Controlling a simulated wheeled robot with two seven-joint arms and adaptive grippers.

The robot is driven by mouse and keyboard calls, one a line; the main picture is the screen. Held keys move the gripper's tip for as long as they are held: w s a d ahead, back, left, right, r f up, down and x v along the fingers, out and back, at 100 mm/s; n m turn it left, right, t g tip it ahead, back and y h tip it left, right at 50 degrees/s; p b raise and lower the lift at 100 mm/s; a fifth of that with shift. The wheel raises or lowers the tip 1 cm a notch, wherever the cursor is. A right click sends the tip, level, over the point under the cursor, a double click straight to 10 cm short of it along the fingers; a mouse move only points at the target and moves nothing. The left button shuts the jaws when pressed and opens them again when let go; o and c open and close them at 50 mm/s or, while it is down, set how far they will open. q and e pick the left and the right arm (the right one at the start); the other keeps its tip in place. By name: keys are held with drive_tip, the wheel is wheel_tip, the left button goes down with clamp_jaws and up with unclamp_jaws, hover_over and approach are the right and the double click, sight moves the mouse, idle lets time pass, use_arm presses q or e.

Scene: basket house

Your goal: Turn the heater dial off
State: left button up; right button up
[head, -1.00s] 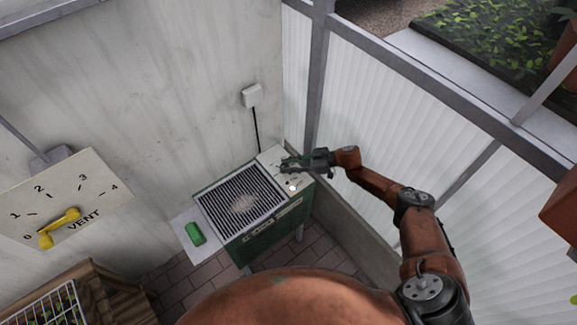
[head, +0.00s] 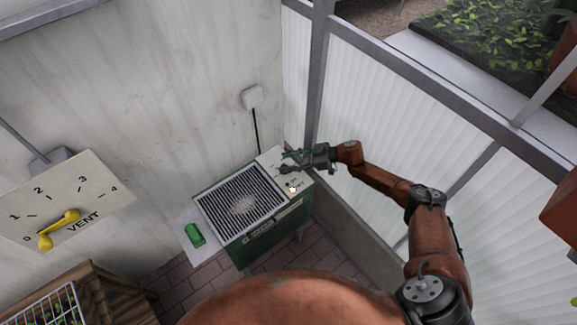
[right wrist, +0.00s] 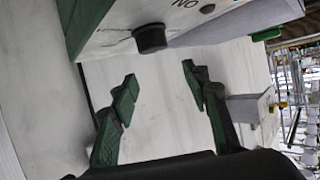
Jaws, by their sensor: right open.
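The heater (head: 262,222) is a green box with a dark grille on top, against the wall. Its pale control panel (head: 297,180) is at the right end, under my right gripper (head: 284,161). In the right wrist view a dark round dial (right wrist: 150,38) stands out from the panel, with upside-down "ON" lettering near it. My right gripper (right wrist: 164,92) is open and empty there. The dial appears beyond the fingertips, above the gap in the picture, apart from both fingers. The gripper covers part of the panel in the head view, and I cannot read the dial's setting. My left gripper is out of view.
A green object (head: 195,234) lies on the heater's left side shelf. A vent plate (head: 100,185) with a yellow lever is at left. A wall socket (head: 251,97) has a black cord running down behind the heater. A ribbed panel wall (head: 400,130) is close along my right arm.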

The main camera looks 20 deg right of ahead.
wheel_tip(320, 180, up, 6)
drive_tip(key=shift+r, duration=0.2)
idle(0.5)
